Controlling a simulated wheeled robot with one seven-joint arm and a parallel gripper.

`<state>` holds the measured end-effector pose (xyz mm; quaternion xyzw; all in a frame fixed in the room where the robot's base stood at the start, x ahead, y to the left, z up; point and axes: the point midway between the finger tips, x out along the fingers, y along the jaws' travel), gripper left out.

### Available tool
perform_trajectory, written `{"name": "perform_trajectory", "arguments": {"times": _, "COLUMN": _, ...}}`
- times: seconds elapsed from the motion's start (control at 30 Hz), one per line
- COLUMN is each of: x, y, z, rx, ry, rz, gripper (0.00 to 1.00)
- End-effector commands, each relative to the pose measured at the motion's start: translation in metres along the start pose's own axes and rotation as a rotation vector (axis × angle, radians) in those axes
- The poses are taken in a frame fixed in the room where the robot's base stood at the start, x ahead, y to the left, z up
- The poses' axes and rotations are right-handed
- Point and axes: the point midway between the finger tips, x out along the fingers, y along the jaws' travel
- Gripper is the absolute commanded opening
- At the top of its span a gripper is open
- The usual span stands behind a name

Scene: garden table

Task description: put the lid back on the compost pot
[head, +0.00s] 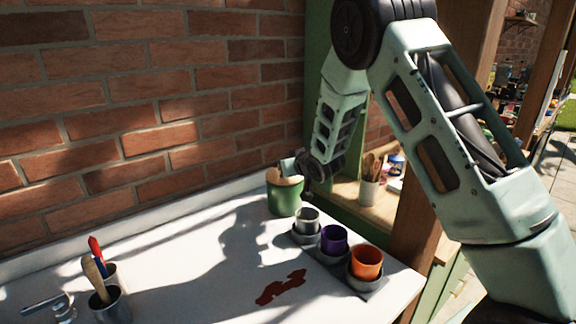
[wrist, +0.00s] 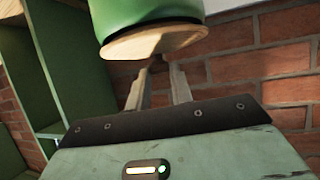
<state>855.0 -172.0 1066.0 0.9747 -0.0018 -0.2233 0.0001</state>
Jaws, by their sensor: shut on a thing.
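The compost pot (head: 284,199) is green and stands upright at the back of the white table, near the wall. Its round wooden lid (head: 285,179) is at the pot's mouth. In the wrist view the lid (wrist: 160,43) lies against or very close to the rim of the green pot (wrist: 145,13); I cannot tell whether it is fully seated. My gripper (wrist: 158,84) is shut on the lid's small dark knob (wrist: 157,63), with one finger on each side. In the head view my gripper (head: 301,168) is small and partly hidden at the pot's top.
A grey tray (head: 371,291) holds a grey, a purple and an orange cup just in front of the pot. A metal cup with brushes (head: 110,308) stands front left. A brick wall (head: 150,110) closes the back. The table's middle is mostly clear, with a red-brown patch (head: 281,288).

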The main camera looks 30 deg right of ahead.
Motion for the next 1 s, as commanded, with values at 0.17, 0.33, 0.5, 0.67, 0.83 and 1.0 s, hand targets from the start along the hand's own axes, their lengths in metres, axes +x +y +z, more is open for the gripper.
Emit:
{"name": "perform_trajectory", "arguments": {"times": 0.17, "x": 0.0, "y": 0.0001, "z": -0.0004, "rx": 0.0, "ry": 0.001, "rz": 0.0, "gripper": 0.0}}
{"name": "perform_trajectory", "arguments": {"times": 0.33, "x": 0.0024, "y": 0.0003, "z": 0.0045, "rx": 0.001, "ry": 0.001, "rz": 0.0, "gripper": 0.0}}
{"name": "perform_trajectory", "arguments": {"times": 0.5, "x": 0.0043, "y": 0.0004, "z": 0.0085, "rx": 0.001, "ry": 0.001, "rz": 0.001, "gripper": 0.0}}
{"name": "perform_trajectory", "arguments": {"times": 0.67, "x": 0.0035, "y": 0.0002, "z": 0.0071, "rx": 0.001, "ry": 0.001, "rz": 0.0, "gripper": 0.44}}
{"name": "perform_trajectory", "arguments": {"times": 0.83, "x": 0.0035, "y": 0.0002, "z": 0.0071, "rx": 0.001, "ry": 0.0, "rz": 0.0, "gripper": 0.44}}
{"name": "perform_trajectory", "arguments": {"times": 1.0, "x": 0.0005, "y": -0.0001, "z": 0.0007, "rx": 0.0, "ry": 0.001, "rz": 0.0, "gripper": 0.44}}
